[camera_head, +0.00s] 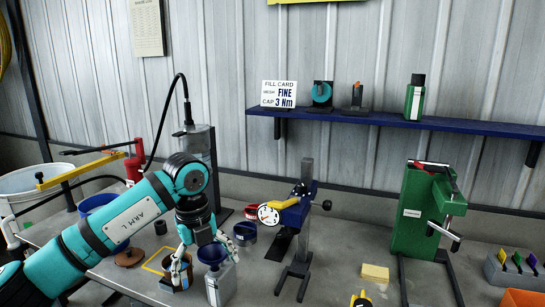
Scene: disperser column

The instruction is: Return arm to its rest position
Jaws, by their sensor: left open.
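My left arm (130,220), teal with the label "ARM L", reaches in from the lower left over the bench. Its wrist bends down, and my left gripper (205,261) points at the bench with its fingers spread apart. A blue-grey cup with a pale label (214,285) stands beside and partly behind the fingers. A small brown container (168,284) is by the left finger. Whether the fingers touch either one cannot be told. Nothing is seen clamped between the fingers. My right gripper is not in view.
A disperser-like stand with a dial gauge (268,214) stands right of the gripper. A green press (418,212) is further right. A red-handled device (133,165) and a blue bucket (97,203) are behind my arm. A blue shelf (400,122) crosses the wall. Bench around the yellow block (375,273) is fairly clear.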

